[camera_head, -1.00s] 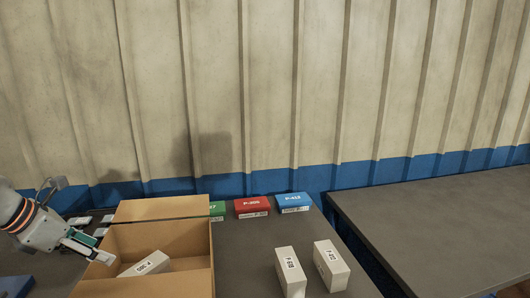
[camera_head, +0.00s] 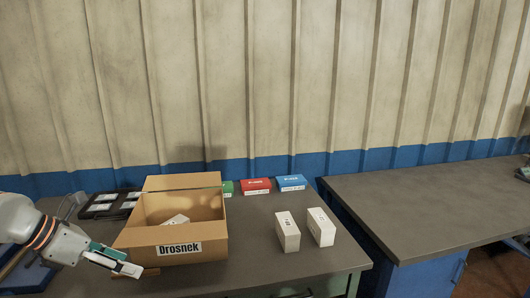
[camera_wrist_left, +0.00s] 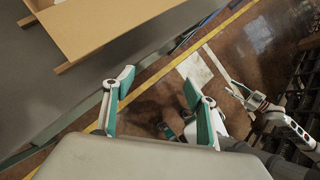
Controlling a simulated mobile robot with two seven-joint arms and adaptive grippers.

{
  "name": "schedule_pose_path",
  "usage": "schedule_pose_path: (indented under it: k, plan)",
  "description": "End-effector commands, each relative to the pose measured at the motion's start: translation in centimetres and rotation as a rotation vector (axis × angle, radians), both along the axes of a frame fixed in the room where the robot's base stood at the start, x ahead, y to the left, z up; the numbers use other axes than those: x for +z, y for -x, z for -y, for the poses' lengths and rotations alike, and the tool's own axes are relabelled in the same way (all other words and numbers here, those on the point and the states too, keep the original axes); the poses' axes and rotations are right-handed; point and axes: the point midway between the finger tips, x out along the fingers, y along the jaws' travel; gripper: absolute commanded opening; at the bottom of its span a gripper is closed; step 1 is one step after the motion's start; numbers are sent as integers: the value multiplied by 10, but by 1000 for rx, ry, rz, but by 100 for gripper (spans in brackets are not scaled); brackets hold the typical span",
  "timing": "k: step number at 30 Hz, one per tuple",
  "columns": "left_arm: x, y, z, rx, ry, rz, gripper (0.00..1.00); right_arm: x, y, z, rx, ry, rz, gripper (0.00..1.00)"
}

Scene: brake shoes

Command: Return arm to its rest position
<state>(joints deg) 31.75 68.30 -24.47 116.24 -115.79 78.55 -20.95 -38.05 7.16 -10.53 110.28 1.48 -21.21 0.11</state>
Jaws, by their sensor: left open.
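My left gripper (camera_head: 118,263) is in front of the left side of an open cardboard box (camera_head: 205,248) marked "Drosnek". In the left wrist view my left gripper (camera_wrist_left: 160,103) is open, with nothing between its fingers and the floor below. The box's edge shows there at the upper left (camera_wrist_left: 95,25), apart from the fingers. A white box (camera_head: 176,220) lies inside the cardboard box, partly hidden by its walls. My right gripper is not in the head view. An arm with a gripper-like end shows at the right of the left wrist view (camera_wrist_left: 285,120).
Two white boxes stand on the grey table (camera_head: 250,272), one left (camera_head: 288,232) and one right (camera_head: 321,227). Green (camera_head: 228,187), red (camera_head: 256,185) and blue (camera_head: 291,183) boxes are along the back. A black tray (camera_head: 108,205) is at left. Another table (camera_head: 430,205) stands at right.

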Motion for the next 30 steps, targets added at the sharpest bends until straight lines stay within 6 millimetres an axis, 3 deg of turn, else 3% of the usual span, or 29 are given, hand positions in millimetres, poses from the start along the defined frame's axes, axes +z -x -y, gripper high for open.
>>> schedule_pose_path:
  k: [1,6,9,12,14,17,22,26,30]
  plan:
    - [-16,5,25,-23,86,-24,56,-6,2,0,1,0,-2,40]
    - [-45,27,117,-48,490,-124,56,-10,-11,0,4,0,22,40]
    - [-52,38,162,10,798,-209,56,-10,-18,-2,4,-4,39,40]
    - [-59,39,185,138,1100,-306,56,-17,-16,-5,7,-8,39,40]
    - [-69,36,188,248,1273,-372,56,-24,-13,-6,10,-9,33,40]
    - [-100,29,180,481,1535,-486,56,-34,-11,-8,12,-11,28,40]
    - [-201,35,149,995,1870,-694,56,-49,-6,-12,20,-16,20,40]
    - [-283,64,133,1364,1990,-826,56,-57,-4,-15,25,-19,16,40]
    - [-361,111,128,1720,2037,-953,56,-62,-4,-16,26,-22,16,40]
